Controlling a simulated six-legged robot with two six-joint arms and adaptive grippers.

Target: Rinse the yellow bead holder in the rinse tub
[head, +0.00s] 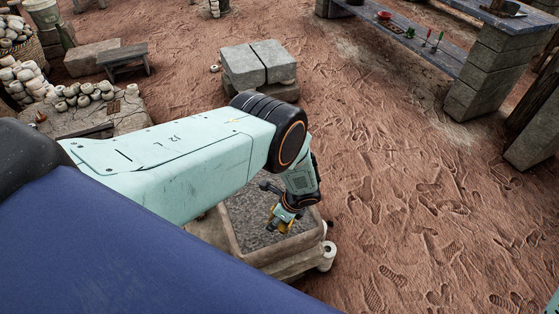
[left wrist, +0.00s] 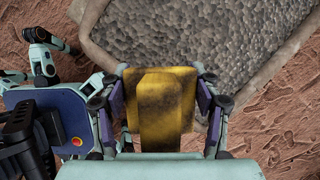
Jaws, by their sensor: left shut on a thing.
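The yellow bead holder (left wrist: 165,112) is a worn, dark-smudged yellow block. My left gripper (left wrist: 163,74) is shut on it, with a finger on either side. In the head view the left gripper (head: 285,220) points down over the rinse tub (head: 284,246), and only a little of the yellow bead holder (head: 286,229) shows. The tub is a tan, square-rimmed basin with a grey, rippled or pebbly-looking surface inside. Its rim also shows in the left wrist view (left wrist: 96,48). I cannot tell whether the holder touches the surface inside. My right gripper is not in view.
A stone block seat (head: 258,66) stands behind the tub. A slab with several pale pots (head: 84,95) is at the left, near a small wooden bench (head: 124,62). A long table (head: 400,32) with small items is at the back right. Footprinted mud ground at the right is clear.

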